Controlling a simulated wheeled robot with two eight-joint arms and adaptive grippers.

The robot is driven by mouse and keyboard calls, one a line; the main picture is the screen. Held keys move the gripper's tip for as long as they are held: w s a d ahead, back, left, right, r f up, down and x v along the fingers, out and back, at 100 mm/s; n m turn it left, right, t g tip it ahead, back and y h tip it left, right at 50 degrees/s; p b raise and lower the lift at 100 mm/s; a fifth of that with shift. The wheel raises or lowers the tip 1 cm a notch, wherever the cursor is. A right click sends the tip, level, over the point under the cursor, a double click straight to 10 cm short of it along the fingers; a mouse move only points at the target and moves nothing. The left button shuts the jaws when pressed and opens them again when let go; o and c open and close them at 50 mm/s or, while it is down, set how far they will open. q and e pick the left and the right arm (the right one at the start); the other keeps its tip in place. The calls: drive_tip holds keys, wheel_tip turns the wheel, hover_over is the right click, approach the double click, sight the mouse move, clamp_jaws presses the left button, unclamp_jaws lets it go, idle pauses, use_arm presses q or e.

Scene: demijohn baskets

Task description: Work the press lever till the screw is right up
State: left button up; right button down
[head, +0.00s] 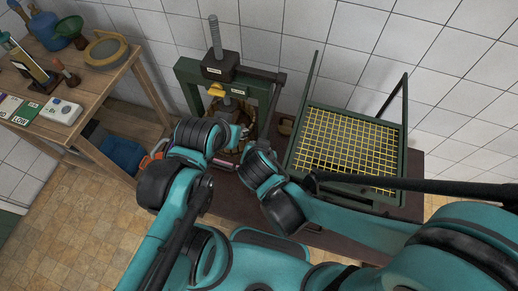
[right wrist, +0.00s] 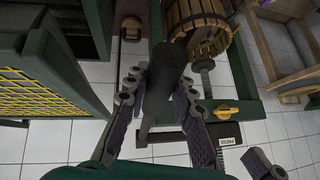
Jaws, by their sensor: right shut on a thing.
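The green press frame (head: 190,72) stands at the back, with its threaded screw (head: 215,36) rising well above the dark head block (head: 220,67). The press lever (head: 262,74) runs right from that block. In the right wrist view its thick dark handle (right wrist: 168,68) lies between the fingers of my right gripper (right wrist: 160,97), which is shut on it. The slatted wooden press basket (right wrist: 196,24) also shows there. My left gripper (head: 238,137) is in front of the press basket; its fingers are small and partly hidden, so its opening is unclear.
A green stand with a yellow grid (head: 345,145) is close to the right of the press. A wooden bench (head: 92,88) with bottles and small items stands at the left.

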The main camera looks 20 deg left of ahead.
drive_tip(key=shift+f, duration=0.3)
